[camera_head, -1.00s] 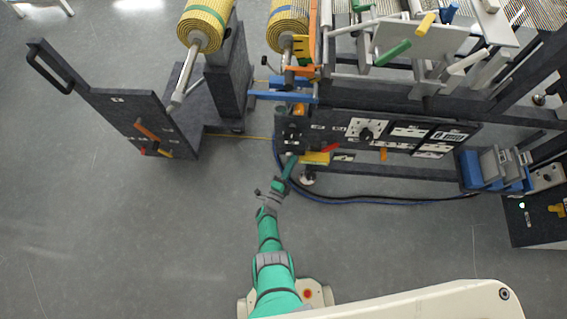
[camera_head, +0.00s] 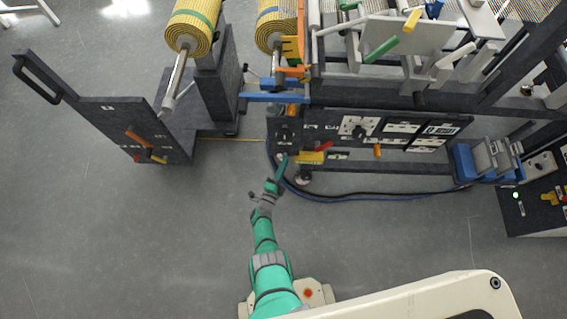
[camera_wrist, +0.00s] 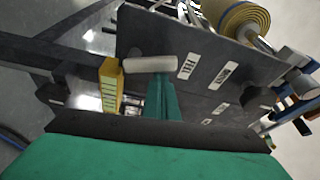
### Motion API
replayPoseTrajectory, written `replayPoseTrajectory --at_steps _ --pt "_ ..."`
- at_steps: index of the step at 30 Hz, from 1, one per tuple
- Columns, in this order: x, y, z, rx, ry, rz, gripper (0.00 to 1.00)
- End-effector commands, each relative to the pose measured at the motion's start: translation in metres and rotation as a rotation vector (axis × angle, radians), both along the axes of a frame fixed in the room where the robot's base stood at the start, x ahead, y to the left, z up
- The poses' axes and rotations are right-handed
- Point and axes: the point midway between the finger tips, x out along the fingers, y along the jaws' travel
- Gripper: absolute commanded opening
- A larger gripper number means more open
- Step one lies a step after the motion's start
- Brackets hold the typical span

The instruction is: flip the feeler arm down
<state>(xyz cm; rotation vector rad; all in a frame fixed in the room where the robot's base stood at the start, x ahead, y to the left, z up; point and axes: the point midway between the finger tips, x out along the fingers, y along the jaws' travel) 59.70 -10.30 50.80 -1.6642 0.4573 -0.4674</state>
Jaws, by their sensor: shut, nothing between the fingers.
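A pale cylindrical bar (camera_wrist: 150,64) lies across the dark panel (camera_wrist: 205,90) in the wrist view, beside a white label that reads "FEEL". It looks like part of the feeler arm, but the rest of the arm is hidden or cannot be told apart. My gripper (camera_wrist: 162,98) is shut and empty, its green fingers pointing at the panel, with the tips just below the bar; I cannot tell whether they touch it. In the head view my gripper (camera_head: 284,162) reaches the lower left end of the machine's front panel (camera_head: 400,132).
A yellow block (camera_wrist: 110,85) sits left of my fingers in the wrist view. In the head view a yellow roll (camera_head: 190,35) and a dark handled stand (camera_head: 105,105) are at left. A dark hose (camera_head: 375,195) lies along the floor. Floor around my arm is clear.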

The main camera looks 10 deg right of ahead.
Motion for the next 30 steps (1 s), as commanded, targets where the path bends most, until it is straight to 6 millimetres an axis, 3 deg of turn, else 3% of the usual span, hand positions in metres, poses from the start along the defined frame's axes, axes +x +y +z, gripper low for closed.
replayPoseTrajectory --at_steps 5,15,30 --pt "0.003 -0.001 0.003 0.000 -0.002 0.010 0.00" --pt "-0.007 -0.041 0.016 -0.001 -0.001 -0.004 0.00" --pt "-0.076 0.013 0.004 0.000 -0.001 0.011 0.00"
